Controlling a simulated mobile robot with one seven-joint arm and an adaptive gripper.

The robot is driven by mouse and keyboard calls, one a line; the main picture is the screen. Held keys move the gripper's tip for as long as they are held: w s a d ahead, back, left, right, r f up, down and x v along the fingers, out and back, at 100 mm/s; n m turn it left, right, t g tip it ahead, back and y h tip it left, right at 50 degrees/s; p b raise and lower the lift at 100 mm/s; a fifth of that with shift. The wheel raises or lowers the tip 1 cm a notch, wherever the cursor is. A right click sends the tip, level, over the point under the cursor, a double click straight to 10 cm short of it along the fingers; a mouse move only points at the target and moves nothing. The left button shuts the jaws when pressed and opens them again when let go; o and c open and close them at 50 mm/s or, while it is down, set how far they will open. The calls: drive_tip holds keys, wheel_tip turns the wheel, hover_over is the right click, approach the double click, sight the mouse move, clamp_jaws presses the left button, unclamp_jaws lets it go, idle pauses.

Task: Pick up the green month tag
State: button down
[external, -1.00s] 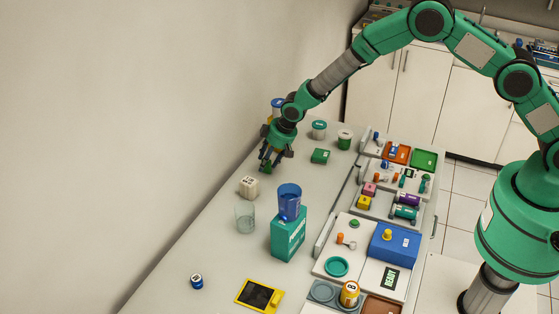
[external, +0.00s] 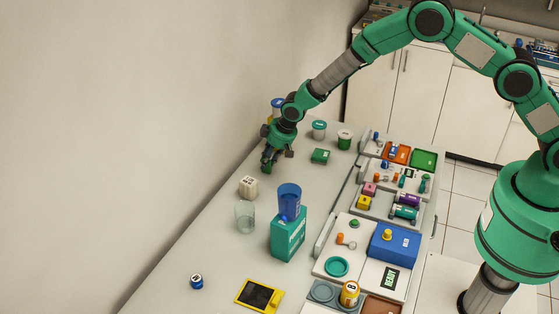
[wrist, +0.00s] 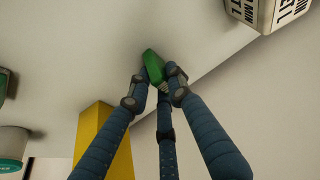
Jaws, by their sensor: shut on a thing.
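The green month tag (wrist: 153,66) shows in the wrist view as a small green piece between the fingertips of my gripper (wrist: 160,84). The fingers are shut on it, and they cover part of it. In the external view my gripper (external: 268,165) is low over the far left part of the counter, near the wall. The green piece (external: 267,169) shows there only as a small patch at the fingertips. I cannot tell whether it touches the counter.
A cream lettered block (external: 248,187) stands just in front of my gripper. A green box (external: 320,156) and lidded jars (external: 344,139) are to its right. A clear glass (external: 245,217) and a teal box (external: 288,236) stand nearer. The wall is close on the left.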

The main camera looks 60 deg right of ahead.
drive_tip(key=shift+r, duration=0.1)
drive_tip(key=shift+r, duration=0.45)
drive_tip(key=v, duration=0.2)
drive_tip(key=shift+w+r, duration=0.1)
drive_tip(key=shift+r, duration=0.25)
drive_tip(key=s+r+p, duration=0.1)
drive_tip(key=s, duration=1.4)
drive_tip(key=shift+s+d+r, duration=0.15)
drive_tip(key=shift+s+d, duration=0.1)
drive_tip(key=shift+d, duration=0.2)
